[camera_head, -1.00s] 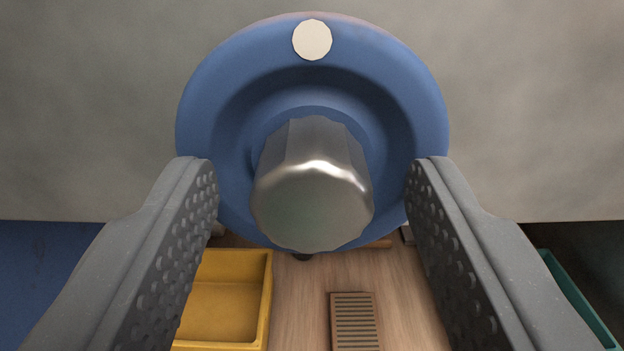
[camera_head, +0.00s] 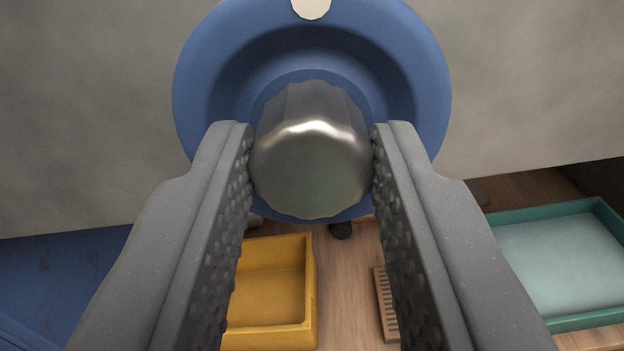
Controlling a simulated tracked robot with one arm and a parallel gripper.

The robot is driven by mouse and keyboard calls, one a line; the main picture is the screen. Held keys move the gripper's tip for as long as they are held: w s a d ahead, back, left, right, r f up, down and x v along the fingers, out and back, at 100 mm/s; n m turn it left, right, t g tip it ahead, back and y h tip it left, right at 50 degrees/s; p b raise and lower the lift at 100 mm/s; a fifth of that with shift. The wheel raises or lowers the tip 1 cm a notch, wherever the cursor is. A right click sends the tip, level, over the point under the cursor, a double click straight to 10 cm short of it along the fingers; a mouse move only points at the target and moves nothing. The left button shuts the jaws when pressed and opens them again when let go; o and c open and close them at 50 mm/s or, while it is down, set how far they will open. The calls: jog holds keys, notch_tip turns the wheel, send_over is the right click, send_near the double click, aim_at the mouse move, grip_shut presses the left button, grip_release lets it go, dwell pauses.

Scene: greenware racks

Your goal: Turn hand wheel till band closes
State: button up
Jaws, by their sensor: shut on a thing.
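The hand wheel is a blue round disc (camera_head: 205,95) with a faceted silver metal knob (camera_head: 311,165) sticking out of its middle toward me. A white round dot (camera_head: 312,7) sits at the top of the disc, partly cut off by the picture's upper edge. My gripper (camera_head: 311,160) has its two dark studded fingers on the left and right sides of the knob, shut on it. No band can be made out in this view.
A grey wall (camera_head: 100,110) stands behind the wheel. Below are a yellow tray (camera_head: 313,290), a slatted wooden block (camera_head: 385,305) partly behind my right finger, and a teal tray (camera_head: 560,212) at right on a wooden surface. A blue surface (camera_head: 60,280) lies at lower left.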

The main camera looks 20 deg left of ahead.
jog(key=p, duration=0.1)
jog(key=m+p, duration=0.1)
jog(key=shift+r+m+p, duration=0.25)
jog(key=shift+m+p, duration=0.05)
jog(key=m+p, duration=0.3)
jog(key=p, duration=0.1)
jog(key=shift+d+f+m, duration=0.1)
jog(key=shift+f+m, duration=0.05)
jog(key=shift+m, duration=0.25)
jog(key=m+p, duration=0.2)
jog(key=m, duration=0.1)
jog(key=shift+d+m+p, duration=0.1)
jog(key=shift+m+p, duration=0.2)
jog(key=m, duration=0.2)
jog(key=shift+f+m+p, duration=0.2)
jog(key=shift+m+p, duration=0.1)
jog(key=shift+p, duration=0.05)
jog(key=m, duration=0.6)
jog(key=shift+f+b, duration=0.2)
jog(key=shift+b, duration=0.1)
jog(key=m+b, duration=0.1)
jog(key=m, duration=0.2)
jog(key=shift+m, duration=0.4)
jog(key=shift+f+m+b, duration=0.15)
jog(key=shift+m+b, duration=0.25)
jog(key=shift+m, duration=1.1)
